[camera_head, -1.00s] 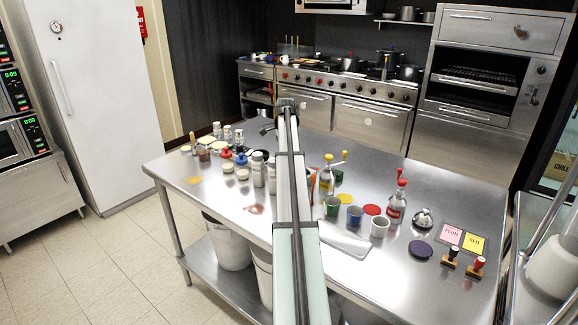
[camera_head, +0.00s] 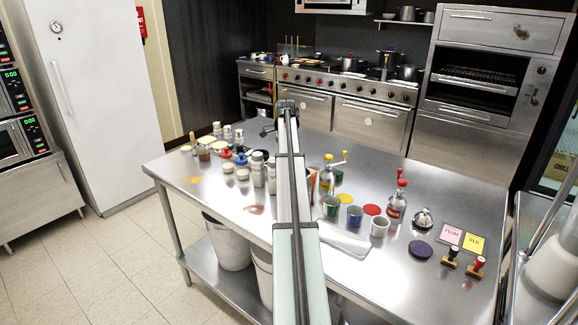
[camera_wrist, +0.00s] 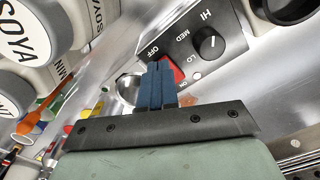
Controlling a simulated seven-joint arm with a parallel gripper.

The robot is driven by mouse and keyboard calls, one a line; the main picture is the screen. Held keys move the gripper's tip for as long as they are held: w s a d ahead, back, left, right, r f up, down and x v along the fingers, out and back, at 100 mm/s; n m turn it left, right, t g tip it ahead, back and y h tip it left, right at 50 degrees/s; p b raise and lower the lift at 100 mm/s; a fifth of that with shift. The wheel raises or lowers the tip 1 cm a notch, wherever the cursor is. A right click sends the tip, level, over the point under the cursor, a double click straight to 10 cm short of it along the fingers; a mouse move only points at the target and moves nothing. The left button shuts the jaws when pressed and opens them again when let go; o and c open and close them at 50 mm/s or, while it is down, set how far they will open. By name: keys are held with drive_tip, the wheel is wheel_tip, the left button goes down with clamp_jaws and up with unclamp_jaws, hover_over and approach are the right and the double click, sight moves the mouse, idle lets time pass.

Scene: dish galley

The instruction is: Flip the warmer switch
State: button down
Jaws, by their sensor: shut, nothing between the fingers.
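The warmer switch (camera_wrist: 176,72) is a red rocker between the OFF and ON marks on a dark control panel (camera_wrist: 185,45), in the wrist view. My gripper (camera_wrist: 159,66) has its blue fingers shut together with nothing between them. The fingertips are right at the switch and cover part of it; I cannot tell whether they touch it or which way it is tipped. In the head view my gripper (camera_head: 268,129) is at the far end of my arm, over the back of the steel table, and the switch cannot be made out there.
A knob (camera_wrist: 209,42) marked HI, MED and LO sits beside the switch.

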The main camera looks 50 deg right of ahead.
drive_tip(key=shift+f, duration=0.65)
idle(0.4)
drive_tip(key=shift+r, duration=3.5)
